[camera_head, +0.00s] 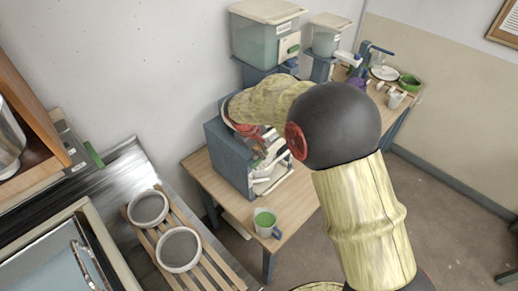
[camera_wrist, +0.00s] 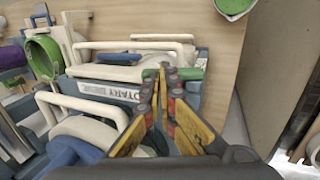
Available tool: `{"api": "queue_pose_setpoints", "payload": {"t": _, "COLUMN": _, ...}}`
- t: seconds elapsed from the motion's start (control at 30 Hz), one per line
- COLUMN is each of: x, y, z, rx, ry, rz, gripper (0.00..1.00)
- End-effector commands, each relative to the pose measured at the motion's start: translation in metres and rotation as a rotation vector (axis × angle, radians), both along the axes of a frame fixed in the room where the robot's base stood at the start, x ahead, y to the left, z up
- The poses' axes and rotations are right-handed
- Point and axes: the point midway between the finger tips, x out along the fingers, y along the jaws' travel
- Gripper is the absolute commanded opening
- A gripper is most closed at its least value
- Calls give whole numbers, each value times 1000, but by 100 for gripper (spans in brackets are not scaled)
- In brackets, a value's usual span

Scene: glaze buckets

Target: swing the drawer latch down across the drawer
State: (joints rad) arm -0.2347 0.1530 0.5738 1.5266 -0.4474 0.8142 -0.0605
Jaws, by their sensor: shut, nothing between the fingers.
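My gripper (camera_wrist: 162,72) is shut and empty in the wrist view, its yellow and dark fingers close together beside a blue-grey drawer unit (camera_wrist: 190,97). A white label with dark lettering (camera_wrist: 105,92) lies left of the fingers, with pale bar handles (camera_wrist: 135,46) around it. A small green piece (camera_wrist: 188,74) shows just right of the fingertips; I cannot tell whether it is the latch or whether the fingers touch it. In the head view the blue-grey drawer unit (camera_head: 228,160) stands on the wooden table, its front largely hidden by my arm.
A white cup with green contents (camera_head: 265,222) stands on the wooden table (camera_head: 296,205) in front of the unit. Large lidded tanks (camera_head: 266,40) stand behind. Two round grey-topped buckets (camera_head: 179,249) sit on a slatted rack at left. A green bowl (camera_head: 410,82) is at the far right.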

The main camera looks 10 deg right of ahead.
Motion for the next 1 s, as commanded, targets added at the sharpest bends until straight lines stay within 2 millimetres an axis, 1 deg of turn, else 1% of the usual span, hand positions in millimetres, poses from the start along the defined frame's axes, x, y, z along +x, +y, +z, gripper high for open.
{"api": "queue_pose_setpoints", "payload": {"t": 0.27, "x": 0, "y": -1, "z": -1, "rx": -1, "ry": 0, "rz": 0, "gripper": 0}}
{"api": "queue_pose_setpoints", "payload": {"t": 0.7, "x": 0, "y": -1, "z": 15, "rx": -2, "ry": 0, "rz": 0, "gripper": 0}}
{"api": "queue_pose_setpoints", "payload": {"t": 1.0, "x": 0, "y": -1, "z": 15, "rx": -3, "ry": 0, "rz": -1, "gripper": 0}}
